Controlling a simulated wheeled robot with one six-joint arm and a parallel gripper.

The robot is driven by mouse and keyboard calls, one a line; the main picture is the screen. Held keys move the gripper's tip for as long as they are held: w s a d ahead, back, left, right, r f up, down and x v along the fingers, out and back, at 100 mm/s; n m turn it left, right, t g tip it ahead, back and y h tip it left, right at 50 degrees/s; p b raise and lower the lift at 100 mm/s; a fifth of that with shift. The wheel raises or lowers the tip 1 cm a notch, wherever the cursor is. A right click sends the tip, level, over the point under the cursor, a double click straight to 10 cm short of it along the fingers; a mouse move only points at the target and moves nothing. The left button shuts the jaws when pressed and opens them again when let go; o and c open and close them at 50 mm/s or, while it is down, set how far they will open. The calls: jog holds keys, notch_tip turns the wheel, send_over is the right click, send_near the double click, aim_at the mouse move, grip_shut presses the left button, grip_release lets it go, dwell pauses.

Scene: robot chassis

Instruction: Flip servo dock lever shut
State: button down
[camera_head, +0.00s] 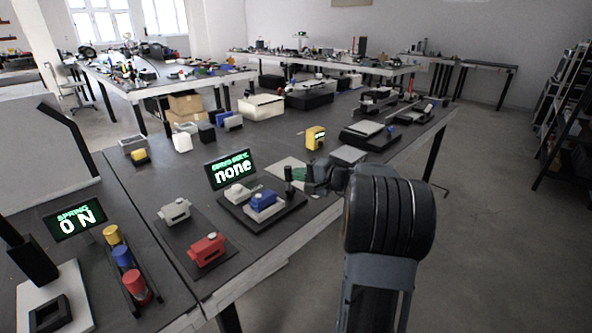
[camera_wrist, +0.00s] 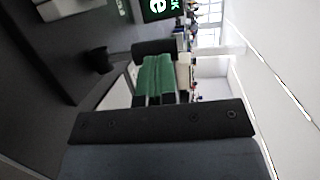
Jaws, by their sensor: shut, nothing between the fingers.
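My gripper (camera_head: 309,178) is shut and empty, just right of the post.
A grey housing (camera_head: 175,210) and a red housing (camera_head: 207,250) lie left of the dock. A yellow device (camera_head: 315,137) stands behind. A spring display (camera_head: 75,219) reads "0 N", near several coloured cylinders (camera_head: 123,257).

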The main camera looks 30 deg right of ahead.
jog(key=shift+w+a+r+g+p, duration=0.3)
jog(key=shift+w+g+p, duration=0.35)
jog(key=shift+p, duration=0.4)
jog(key=shift+w+g+h+p, duration=0.15)
jog(key=shift+g+h+p, duration=0.2)
jog(key=shift+h+p, duration=0.1)
jog(key=shift+f+m, duration=0.15)
jog(key=shift+m, duration=0.15)
jog(key=v, duration=1.4)
jog(key=shift+f+p, duration=0.2)
jog(key=shift+p, duration=0.25)
